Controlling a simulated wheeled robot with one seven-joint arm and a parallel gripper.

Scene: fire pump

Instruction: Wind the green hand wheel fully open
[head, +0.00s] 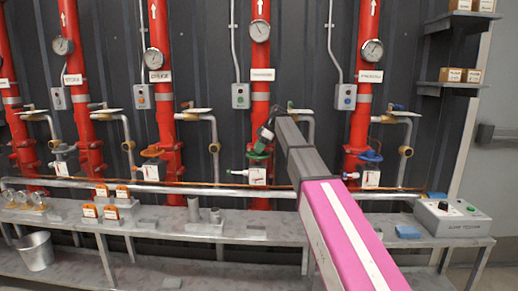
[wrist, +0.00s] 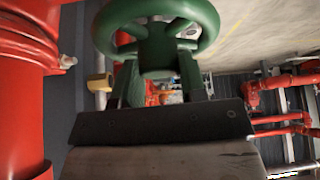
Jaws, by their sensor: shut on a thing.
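The exact place of contact is partly hidden.
Other red pipes carry an orange wheel (head: 152,151) to the left and a blue wheel (head: 370,156) to the right. A red pipe (wrist: 22,100) stands close at the left in the wrist view. A grey bench (head: 262,233) with small parts runs below; a control box (head: 452,215) stands at its right.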

